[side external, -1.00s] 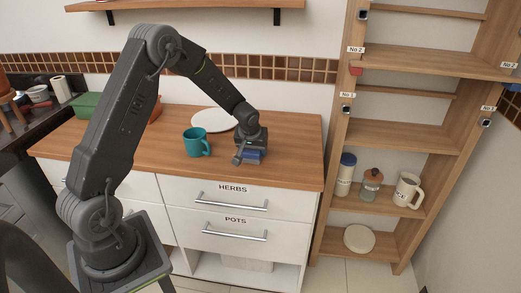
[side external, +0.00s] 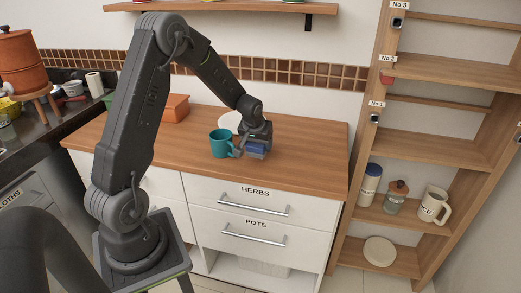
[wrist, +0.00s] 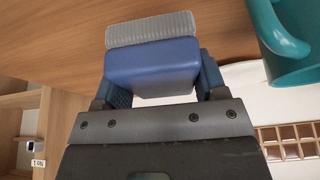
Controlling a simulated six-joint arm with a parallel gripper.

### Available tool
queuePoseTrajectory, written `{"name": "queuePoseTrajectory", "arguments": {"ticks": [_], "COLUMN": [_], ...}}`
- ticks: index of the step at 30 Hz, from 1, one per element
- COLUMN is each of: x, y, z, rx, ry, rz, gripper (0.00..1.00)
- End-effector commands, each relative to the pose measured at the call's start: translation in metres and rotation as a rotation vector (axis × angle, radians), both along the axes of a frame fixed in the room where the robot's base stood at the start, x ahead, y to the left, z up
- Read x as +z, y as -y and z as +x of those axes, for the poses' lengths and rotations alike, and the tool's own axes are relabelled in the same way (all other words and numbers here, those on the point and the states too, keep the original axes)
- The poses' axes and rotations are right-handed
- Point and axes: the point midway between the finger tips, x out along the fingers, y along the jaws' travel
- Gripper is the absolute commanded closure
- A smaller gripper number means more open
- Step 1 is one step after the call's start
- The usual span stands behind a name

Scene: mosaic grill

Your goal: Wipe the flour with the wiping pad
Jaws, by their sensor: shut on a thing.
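My gripper (wrist: 158,95) is shut on the blue wiping pad (wrist: 152,66), which has a ribbed pale grey face (wrist: 152,29). In the side view the pad (side external: 256,152) is low over, or touching, the wooden counter; I cannot tell which. A flat, roundish white patch (side external: 229,122) lies on the counter behind my gripper, partly hidden by my arm. I cannot tell whether it is the flour or a plate.
A teal mug (side external: 220,144) stands close to the left of my gripper; it also shows in the wrist view (wrist: 291,45). An orange container (side external: 175,107) stands farther back left. The counter (side external: 310,148) is clear on the right. A shelf unit (side external: 420,150) stands beyond it.

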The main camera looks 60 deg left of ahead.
Motion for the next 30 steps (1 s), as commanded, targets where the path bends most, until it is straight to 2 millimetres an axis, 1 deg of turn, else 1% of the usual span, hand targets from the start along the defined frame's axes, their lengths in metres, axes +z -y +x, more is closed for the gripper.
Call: {"name": "queuePoseTrajectory", "arguments": {"ticks": [1,15,20,30], "x": [0.006,0.048,0.053,0.052], "y": [0.0,0.0,0.0,0.0], "z": [0.001,0.001,0.001,0.001], "rx": [0.0,0.001,0.0,0.0], "ry": [0.004,0.005,0.003,0.003], "rz": [0.003,0.002,0.001,0.001], "gripper": [0.6,0.6,0.6,0.6]}}
